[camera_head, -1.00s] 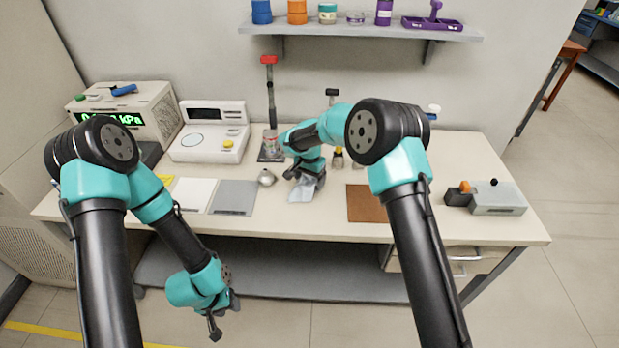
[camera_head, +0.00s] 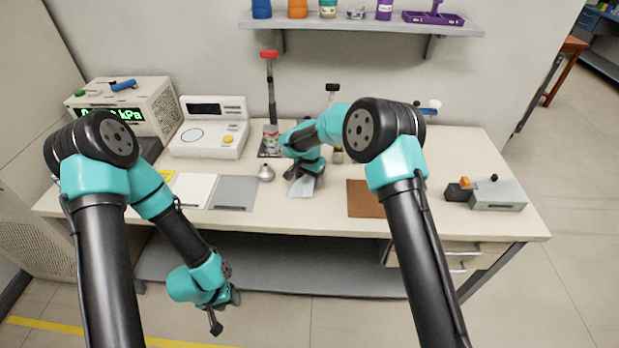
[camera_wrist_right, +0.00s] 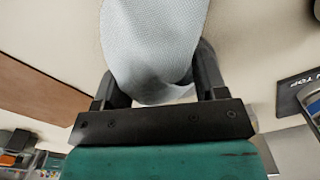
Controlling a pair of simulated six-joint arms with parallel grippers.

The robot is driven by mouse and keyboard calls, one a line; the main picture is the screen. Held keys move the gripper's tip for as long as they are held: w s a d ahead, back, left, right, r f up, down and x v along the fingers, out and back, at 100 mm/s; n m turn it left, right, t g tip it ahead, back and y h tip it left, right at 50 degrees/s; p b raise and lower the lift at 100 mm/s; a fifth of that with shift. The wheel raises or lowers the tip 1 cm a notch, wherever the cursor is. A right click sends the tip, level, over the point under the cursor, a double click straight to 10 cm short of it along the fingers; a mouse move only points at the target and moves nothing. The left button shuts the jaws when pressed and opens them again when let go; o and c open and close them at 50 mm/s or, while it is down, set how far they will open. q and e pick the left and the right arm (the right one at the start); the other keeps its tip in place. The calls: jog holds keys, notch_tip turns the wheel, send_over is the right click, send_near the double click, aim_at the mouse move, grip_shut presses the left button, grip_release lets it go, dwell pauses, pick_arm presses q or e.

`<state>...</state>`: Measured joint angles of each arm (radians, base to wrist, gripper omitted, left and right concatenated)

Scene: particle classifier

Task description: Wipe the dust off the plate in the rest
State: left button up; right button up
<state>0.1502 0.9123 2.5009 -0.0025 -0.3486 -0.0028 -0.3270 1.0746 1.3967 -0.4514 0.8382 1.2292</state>
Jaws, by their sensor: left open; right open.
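A pale blue-grey cloth (camera_head: 300,188) lies on the table under my right gripper (camera_head: 303,175). In the right wrist view the cloth (camera_wrist_right: 150,45) spreads between and beyond the open fingers of my right gripper (camera_wrist_right: 160,82); whether it touches them I cannot tell. My left gripper (camera_head: 217,318) hangs low in front of the table, open and apart from the task's objects. I cannot make out the dusty plate or its rest for certain; my right arm hides part of the table behind the gripper.
A small silver flask (camera_head: 266,172) stands left of the cloth. A red-topped post (camera_head: 270,95) stands behind it. A white scale (camera_head: 208,140), white sheet (camera_head: 194,188), grey sheet (camera_head: 235,192) and brown mat (camera_head: 364,198) are on the table.

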jog(key=shift+s+d+f, duration=0.1)
jog(key=shift+f, duration=0.05)
grip_shut()
dwell(0.6)
jog(key=shift+r, duration=0.25)
jog(key=shift+r, duration=0.3)
